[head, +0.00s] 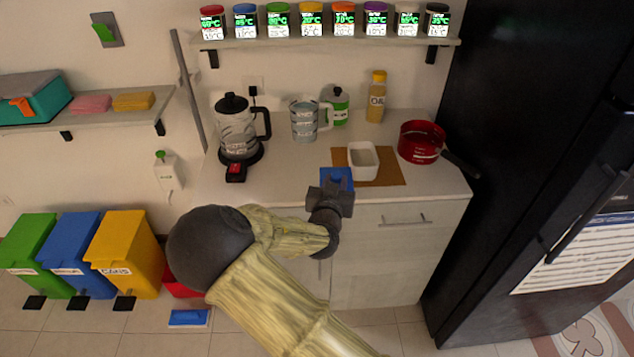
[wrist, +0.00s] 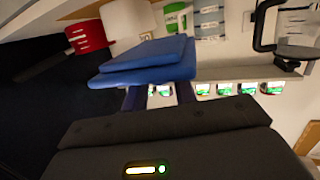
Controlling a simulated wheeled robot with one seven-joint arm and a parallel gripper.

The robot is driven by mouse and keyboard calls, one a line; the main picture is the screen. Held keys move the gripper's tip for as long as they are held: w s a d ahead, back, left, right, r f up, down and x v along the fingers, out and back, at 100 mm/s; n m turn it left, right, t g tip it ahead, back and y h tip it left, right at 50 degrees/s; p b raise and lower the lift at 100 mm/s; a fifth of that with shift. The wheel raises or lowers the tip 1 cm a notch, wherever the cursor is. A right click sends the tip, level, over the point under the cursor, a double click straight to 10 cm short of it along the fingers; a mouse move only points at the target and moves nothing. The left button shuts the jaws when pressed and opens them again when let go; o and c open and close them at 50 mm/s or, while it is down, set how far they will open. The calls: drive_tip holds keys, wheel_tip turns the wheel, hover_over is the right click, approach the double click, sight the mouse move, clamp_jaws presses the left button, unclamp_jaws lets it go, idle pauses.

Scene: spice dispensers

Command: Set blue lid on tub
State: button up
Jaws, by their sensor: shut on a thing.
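The blue lid (wrist: 145,62) is held between the fingers of my gripper (wrist: 158,97) in the wrist view. In the head view the lid (head: 338,178) shows just beyond my gripper (head: 330,190), at the front edge of the counter. The white tub (head: 361,162) stands open on a brown mat (head: 394,170), a little to the right of and behind the lid. The tub (wrist: 124,24) is partly hidden behind the lid in the wrist view. The lid and the tub look apart.
A red pot (head: 420,142) stands right of the tub, its dark handle pointing right. A kettle (head: 237,130) is at left. The counter (head: 285,165) left of the mat is clear.

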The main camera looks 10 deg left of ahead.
drive_tip(key=d+f, duration=0.2)
drive_tip(key=d, duration=0.9)
drive_tip(key=d+f, duration=0.3)
drive_tip(key=d, duration=0.9)
drive_tip(key=shift+s, duration=0.45)
